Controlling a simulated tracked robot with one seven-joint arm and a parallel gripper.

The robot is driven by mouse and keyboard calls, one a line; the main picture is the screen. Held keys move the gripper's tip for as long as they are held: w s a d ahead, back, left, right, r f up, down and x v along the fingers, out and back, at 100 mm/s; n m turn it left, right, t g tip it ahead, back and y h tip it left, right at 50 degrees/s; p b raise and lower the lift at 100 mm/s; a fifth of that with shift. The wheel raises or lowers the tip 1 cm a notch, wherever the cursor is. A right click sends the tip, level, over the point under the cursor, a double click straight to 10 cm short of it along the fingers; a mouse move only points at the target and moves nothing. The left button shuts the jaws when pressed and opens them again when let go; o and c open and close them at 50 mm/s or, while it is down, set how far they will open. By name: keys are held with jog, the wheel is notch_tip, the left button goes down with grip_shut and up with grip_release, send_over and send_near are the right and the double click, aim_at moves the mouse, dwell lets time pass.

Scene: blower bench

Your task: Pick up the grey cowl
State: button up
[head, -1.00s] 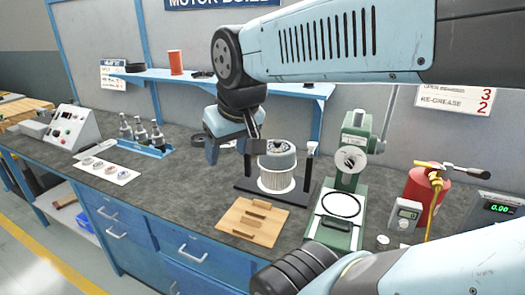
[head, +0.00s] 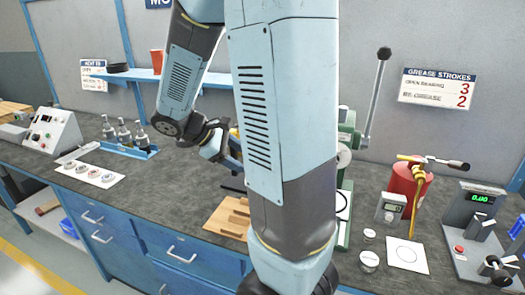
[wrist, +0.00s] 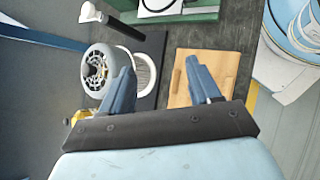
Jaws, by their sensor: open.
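The grey cowl (wrist: 97,68) shows at the left of the wrist view as a round grey shell with a spoked grille and dark centre. A white ring-shaped part (wrist: 153,77) shows beside it. In the head view my arm hides both. My gripper (wrist: 160,75) is open, with nothing between its two blue fingers. In the wrist view the left finger overlaps the space between the cowl and the white part; I cannot tell whether it touches either. The gripper (head: 232,155) is partly hidden behind my arm in the head view.
A wooden block board (head: 229,218) lies near the bench's front edge. A green press (head: 346,130) with an upright lever stands right of my arm. A red canister (head: 408,185) and a scale (head: 472,225) stand farther right. The bench left of the board is largely clear.

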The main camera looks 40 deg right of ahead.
jog(key=w+d+f+n+t+h, duration=0.2)
jog(key=w+f+n+h, duration=0.4)
jog(key=w+n+h, duration=0.45)
jog(key=shift+m+y, duration=0.55)
jog(key=shift+y, duration=0.1)
jog(key=d, duration=0.9)
jog(key=w+d, duration=0.1)
jog(key=d, duration=0.4)
jog(key=shift+w+d, duration=0.1)
jog(key=shift+d, duration=0.05)
grip_shut()
